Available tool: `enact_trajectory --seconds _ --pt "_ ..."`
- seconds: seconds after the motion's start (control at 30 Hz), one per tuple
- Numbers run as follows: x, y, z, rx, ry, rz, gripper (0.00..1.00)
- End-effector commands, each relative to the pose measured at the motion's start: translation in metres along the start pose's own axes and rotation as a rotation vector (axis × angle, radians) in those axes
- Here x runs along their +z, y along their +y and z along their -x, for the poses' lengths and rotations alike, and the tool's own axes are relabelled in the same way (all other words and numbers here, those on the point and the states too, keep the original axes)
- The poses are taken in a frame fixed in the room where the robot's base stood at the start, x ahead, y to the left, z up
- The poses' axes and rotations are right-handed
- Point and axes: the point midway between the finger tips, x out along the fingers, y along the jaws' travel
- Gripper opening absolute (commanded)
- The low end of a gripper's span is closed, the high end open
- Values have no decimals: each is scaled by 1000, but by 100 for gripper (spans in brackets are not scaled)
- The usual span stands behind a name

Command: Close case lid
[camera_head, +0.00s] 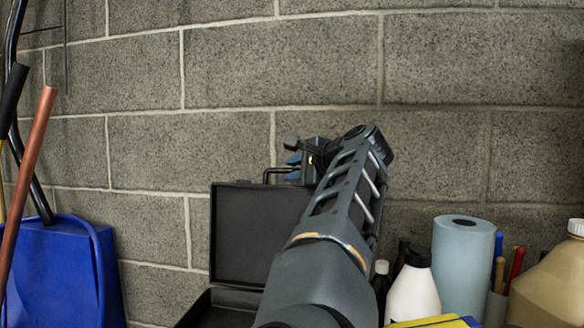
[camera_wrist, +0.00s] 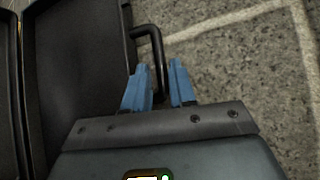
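The black case stands open at the wall, its lid (camera_head: 255,235) upright and its base (camera_head: 225,308) below, partly hidden by my arm. A bent black handle (camera_head: 267,174) sticks up from the lid's top edge. In the wrist view the lid (camera_wrist: 75,80) fills the left side, and the handle (camera_wrist: 152,36) runs down between my blue fingertips. My gripper (camera_head: 293,167) is at the top right of the lid. In the wrist view my gripper (camera_wrist: 160,75) has its fingers apart, one on each side of the handle; firm contact on both sides does not show.
To the right stand a white bottle (camera_head: 413,292), a blue paper roll (camera_head: 463,262), a beige jug (camera_head: 552,280) and a dark bottle (camera_head: 381,285). A blue dustpan-like scoop (camera_head: 60,270) and long handles lean at the left. A block wall (camera_head: 230,60) closes the back.

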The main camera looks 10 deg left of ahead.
Motion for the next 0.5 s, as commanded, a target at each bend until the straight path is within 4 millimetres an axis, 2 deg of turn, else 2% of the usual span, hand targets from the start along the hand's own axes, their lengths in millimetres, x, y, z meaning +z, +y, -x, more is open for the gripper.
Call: enact_trajectory --seconds 0.2,0.5 --pt "0 0 -13 1 0 1 25" --pt "0 0 -14 0 0 1 24"
